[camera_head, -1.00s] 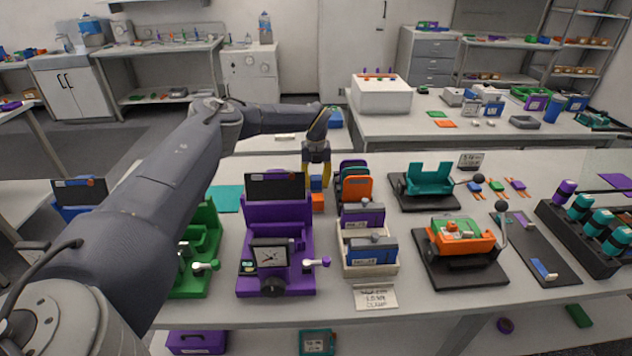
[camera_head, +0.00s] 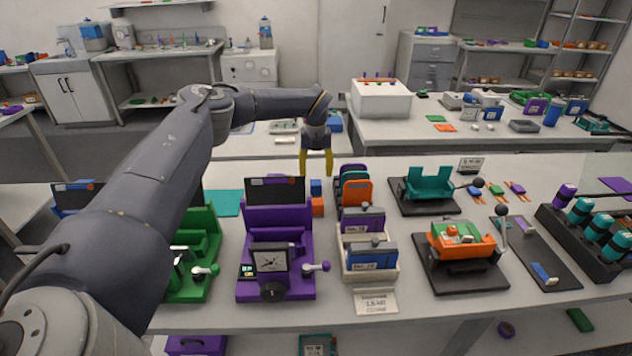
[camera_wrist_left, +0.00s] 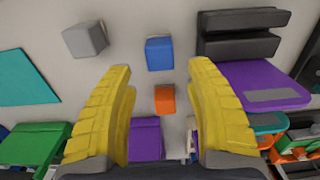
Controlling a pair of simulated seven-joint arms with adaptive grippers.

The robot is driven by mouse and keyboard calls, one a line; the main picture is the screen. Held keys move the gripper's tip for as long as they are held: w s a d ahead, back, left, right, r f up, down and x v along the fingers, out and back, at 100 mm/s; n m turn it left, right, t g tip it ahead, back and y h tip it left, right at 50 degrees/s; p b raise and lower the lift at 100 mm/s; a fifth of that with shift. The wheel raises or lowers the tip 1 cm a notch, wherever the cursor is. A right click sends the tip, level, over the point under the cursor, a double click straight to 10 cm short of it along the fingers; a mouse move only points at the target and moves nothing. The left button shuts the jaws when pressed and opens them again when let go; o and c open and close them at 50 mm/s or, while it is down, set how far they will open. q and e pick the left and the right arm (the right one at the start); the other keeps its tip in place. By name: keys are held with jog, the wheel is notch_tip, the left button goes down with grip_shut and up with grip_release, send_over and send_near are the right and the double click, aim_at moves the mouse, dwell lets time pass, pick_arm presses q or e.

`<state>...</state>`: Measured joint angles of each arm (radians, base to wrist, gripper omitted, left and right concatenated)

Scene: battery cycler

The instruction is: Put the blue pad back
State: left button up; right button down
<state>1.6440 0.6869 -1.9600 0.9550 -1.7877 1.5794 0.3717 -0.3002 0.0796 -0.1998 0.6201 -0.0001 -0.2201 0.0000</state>
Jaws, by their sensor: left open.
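The blue pad (camera_head: 316,186), a small block, stands on the bench behind the orange block (camera_head: 317,205), between the purple device and the card rack. In the left wrist view the blue pad (camera_wrist_left: 159,53) lies just beyond the gap between my fingertips, with the orange block (camera_wrist_left: 165,98) nearer. My left gripper (camera_head: 316,173) is open and empty, its yellow fingers pointing down above the blue pad. It also shows in the left wrist view (camera_wrist_left: 157,68), fingers spread wide. My right gripper is in neither view.
The purple device (camera_head: 277,222) stands front left of the pad. A rack (camera_head: 352,263) with several coloured cases is to the right. A teal mat (camera_head: 225,202) lies left. In the left wrist view a grey block (camera_wrist_left: 85,40) sits left of the pad.

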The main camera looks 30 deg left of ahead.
aim_at(316, 182)
pick_arm(q)
jog(key=shift+r, duration=2.95)
